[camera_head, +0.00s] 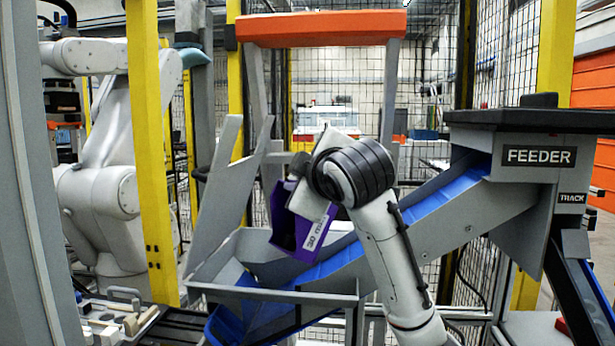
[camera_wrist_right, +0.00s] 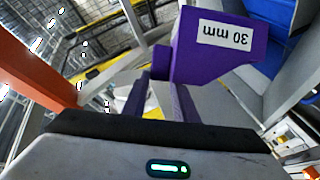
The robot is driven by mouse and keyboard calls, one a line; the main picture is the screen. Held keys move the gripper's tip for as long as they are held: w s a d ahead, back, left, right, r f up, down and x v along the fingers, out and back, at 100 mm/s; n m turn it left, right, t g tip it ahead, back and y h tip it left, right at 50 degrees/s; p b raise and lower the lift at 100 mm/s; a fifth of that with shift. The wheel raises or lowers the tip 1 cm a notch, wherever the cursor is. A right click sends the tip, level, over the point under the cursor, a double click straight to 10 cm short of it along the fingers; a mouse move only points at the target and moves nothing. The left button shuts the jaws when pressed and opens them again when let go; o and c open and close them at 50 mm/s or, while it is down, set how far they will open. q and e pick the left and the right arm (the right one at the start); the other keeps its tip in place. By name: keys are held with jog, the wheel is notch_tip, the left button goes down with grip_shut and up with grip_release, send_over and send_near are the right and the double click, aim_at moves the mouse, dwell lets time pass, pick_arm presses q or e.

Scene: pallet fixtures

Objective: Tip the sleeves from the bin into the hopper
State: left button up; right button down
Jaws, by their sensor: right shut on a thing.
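The purple bin (camera_head: 292,225) with a white "30 mm" label is tilted steeply above the grey hopper (camera_head: 325,297). It also shows close up in the right wrist view (camera_wrist_right: 210,68), where its label reads upside down. My right gripper (camera_head: 293,190) is shut on the bin at its upper end and holds it in the air, apart from the hopper floor. The hopper has grey walls with blue surfaces inside. My left gripper is not in view.
A blue inclined track (camera_head: 440,208) rises from the hopper to the feeder (camera_head: 540,157) at the right. Yellow posts (camera_head: 152,150) and wire mesh stand around. An orange-topped frame (camera_head: 320,28) is behind. A white robot arm (camera_head: 100,180) stands at the left.

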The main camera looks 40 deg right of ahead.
jog(key=a+f+n+t+b, duration=0.1)
jog(key=a+f+n+t, duration=0.1)
jog(key=a+f+n, duration=0.2)
jog(key=w+a+f+n+t+h+b, duration=0.1)
jog(key=a+f+n+t, duration=0.2)
jog(key=a+n, duration=0.6)
jog(key=shift+w+a+f+n+b, duration=0.15)
jog(key=shift+a+f+n+b, duration=0.2)
jog(key=shift+a+f, duration=0.95)
dwell(0.3)
jog(key=shift+a+r, duration=0.4)
jog(key=shift+a, duration=0.05)
dwell(0.7)
jog(key=shift+r, duration=0.1)
